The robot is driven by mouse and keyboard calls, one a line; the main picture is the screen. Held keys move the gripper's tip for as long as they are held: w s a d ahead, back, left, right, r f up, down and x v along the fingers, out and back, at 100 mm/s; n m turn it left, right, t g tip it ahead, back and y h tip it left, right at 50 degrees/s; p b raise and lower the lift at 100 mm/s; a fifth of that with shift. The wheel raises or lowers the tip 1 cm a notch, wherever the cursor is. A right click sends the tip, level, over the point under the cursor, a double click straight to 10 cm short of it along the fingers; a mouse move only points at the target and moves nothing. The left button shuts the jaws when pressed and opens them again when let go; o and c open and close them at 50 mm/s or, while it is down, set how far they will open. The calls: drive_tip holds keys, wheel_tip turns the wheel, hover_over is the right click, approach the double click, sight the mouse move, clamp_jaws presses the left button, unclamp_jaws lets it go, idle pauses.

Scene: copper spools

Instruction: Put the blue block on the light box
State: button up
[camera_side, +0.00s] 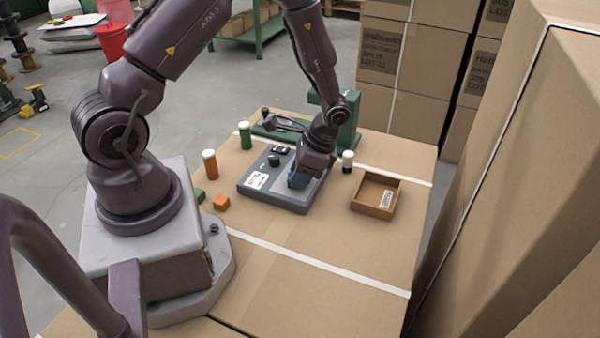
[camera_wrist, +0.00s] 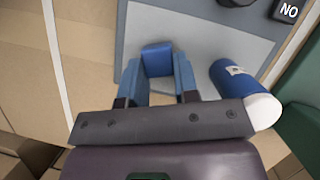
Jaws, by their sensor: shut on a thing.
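The blue block (camera_side: 298,181) is between the fingers of my gripper (camera_side: 303,176), over the right part of the dark grey light box (camera_side: 282,178) in the side view. In the wrist view the blue block (camera_wrist: 157,57) sits between the two blue finger pads of my gripper (camera_wrist: 158,76). The pale panel of the light box (camera_wrist: 198,32) lies behind and under it. My gripper is shut on the block. Whether the block's underside touches the panel I cannot tell; my gripper hides part of it.
A brown tray (camera_side: 377,195) stands right of the box. Orange (camera_side: 209,163) and green (camera_side: 245,135) bottles and an orange block (camera_side: 221,202) stand left. The front of the table is clear.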

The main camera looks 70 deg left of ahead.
drive_tip(key=shift+f, duration=0.1)
drive_tip(key=o, duration=0.9)
drive_tip(key=v, duration=1.2)
drive_tip(key=s+d+r+n+t, duration=0.1)
drive_tip(key=s+d+r+t, duration=0.1)
drive_tip(key=r, duration=0.4)
drive_tip(key=s+d+r+n+t, duration=0.1)
drive_tip(key=s+r+t, duration=0.1)
drive_tip(key=r, duration=0.5)
drive_tip(key=s+d+r+n+t+h, duration=0.1)
drive_tip(key=s+d+r+n+t, duration=0.1)
drive_tip(key=s+d+r+t, duration=0.2)
drive_tip(key=s+r+t, duration=0.1)
drive_tip(key=s+r, duration=0.2)
drive_tip(key=s, duration=0.3)
drive_tip(key=shift+d+n+t+h, duration=0.3)
drive_tip(key=shift+d, duration=0.1)
drive_tip(key=shift+r, duration=0.1)
